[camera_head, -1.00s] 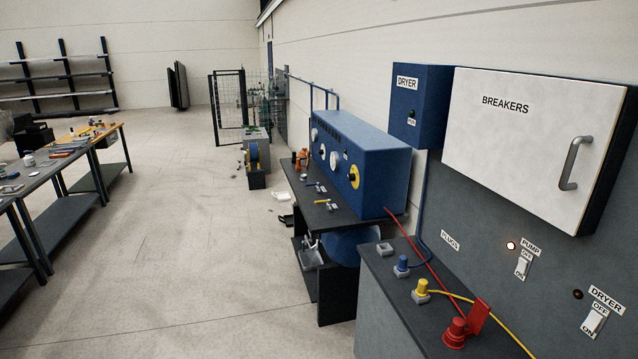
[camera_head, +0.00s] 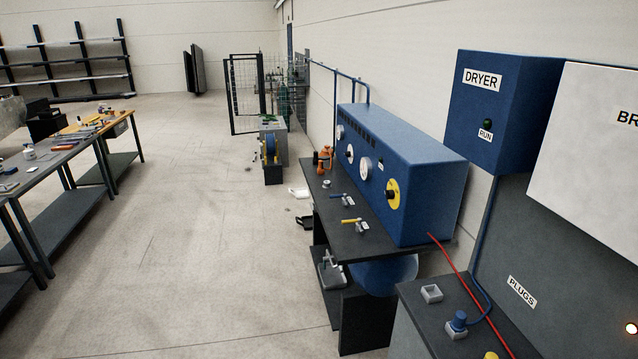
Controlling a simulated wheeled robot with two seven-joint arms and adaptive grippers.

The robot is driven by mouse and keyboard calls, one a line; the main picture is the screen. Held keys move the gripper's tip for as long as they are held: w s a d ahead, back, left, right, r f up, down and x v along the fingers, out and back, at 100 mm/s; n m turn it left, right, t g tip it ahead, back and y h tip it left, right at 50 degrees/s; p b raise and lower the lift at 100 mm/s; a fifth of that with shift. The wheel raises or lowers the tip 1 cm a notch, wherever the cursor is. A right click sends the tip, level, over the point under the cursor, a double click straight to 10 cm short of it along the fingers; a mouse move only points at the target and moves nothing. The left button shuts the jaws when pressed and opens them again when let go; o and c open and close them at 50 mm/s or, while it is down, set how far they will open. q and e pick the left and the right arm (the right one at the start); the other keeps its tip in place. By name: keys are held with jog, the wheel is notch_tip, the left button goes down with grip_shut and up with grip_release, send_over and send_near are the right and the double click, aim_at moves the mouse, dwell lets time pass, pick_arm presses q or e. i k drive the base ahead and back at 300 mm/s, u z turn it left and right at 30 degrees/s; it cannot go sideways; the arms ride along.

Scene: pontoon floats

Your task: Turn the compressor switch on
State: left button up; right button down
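A blue machine box (camera_head: 406,170) with several white dials and a yellow-ringed black knob (camera_head: 392,193) on its front stands on a dark bench along the right wall. No label reading compressor can be made out, so I cannot tell which control is the compressor switch. A blue dryer box (camera_head: 500,110) with a RUN lamp (camera_head: 487,124) hangs on the wall to its right. A lit lamp (camera_head: 631,328) shows at the right edge. Neither of my grippers is in view.
The dark bench (camera_head: 370,243) holds small valves with blue and yellow handles. Worktables (camera_head: 50,160) line the left. The floor (camera_head: 210,240) between is clear.

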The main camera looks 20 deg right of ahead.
aim_at(389, 194)
jog(key=z, duration=0.05)
jog(key=i, duration=1.2)
jog(key=z, duration=1.15)
jog(key=i, duration=0.95)
jog(key=z, duration=0.85)
